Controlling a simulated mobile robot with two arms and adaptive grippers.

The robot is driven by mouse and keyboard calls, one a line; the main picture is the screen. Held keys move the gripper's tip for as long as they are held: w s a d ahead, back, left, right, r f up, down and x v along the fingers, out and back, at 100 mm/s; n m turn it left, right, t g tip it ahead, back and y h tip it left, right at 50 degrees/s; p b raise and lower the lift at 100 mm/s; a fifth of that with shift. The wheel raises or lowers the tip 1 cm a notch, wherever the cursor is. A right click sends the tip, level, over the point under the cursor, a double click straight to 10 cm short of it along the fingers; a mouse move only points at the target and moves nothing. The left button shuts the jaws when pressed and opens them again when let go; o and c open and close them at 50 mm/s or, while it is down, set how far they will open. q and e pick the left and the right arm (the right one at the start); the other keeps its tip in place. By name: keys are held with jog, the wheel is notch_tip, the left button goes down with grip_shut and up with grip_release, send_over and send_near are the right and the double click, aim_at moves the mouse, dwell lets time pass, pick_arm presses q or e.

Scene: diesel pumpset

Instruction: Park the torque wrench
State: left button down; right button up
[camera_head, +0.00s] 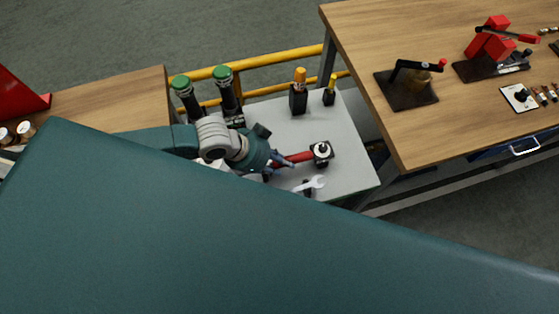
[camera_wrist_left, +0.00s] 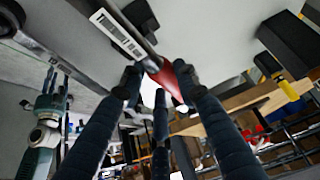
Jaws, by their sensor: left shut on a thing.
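My left gripper (camera_head: 281,163) is shut on the red grip of the torque wrench (camera_head: 297,157), over the grey top of a cart or small table (camera_head: 347,178). The red grip ends at a black block with a round top (camera_head: 321,152); I cannot tell whether it is seated in it. In the left wrist view, my fingers (camera_wrist_left: 155,95) close around the red grip (camera_wrist_left: 166,78), and a metal bar with a white label (camera_wrist_left: 118,33) runs beside it. What seems my right arm (camera_wrist_left: 45,130) shows small at the left there; its fingers are unclear.
A silver open-ended spanner (camera_head: 310,185) lies by the front edge. Two black holders with orange-yellow tops (camera_head: 299,92) (camera_head: 329,90) and two green-topped tools (camera_head: 223,80) (camera_head: 183,88) stand at the back. A yellow rail (camera_head: 275,58) runs behind. A wooden bench (camera_head: 440,120) is close at right.

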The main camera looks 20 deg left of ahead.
pick_arm(q)
jog(key=shift+f, duration=0.35)
jog(key=c, duration=1.4)
grip_release()
jog(key=shift+o, duration=1)
jog(key=shift+f, duration=0.1)
jog(key=v, duration=1.2)
jog(key=shift+d, duration=0.1)
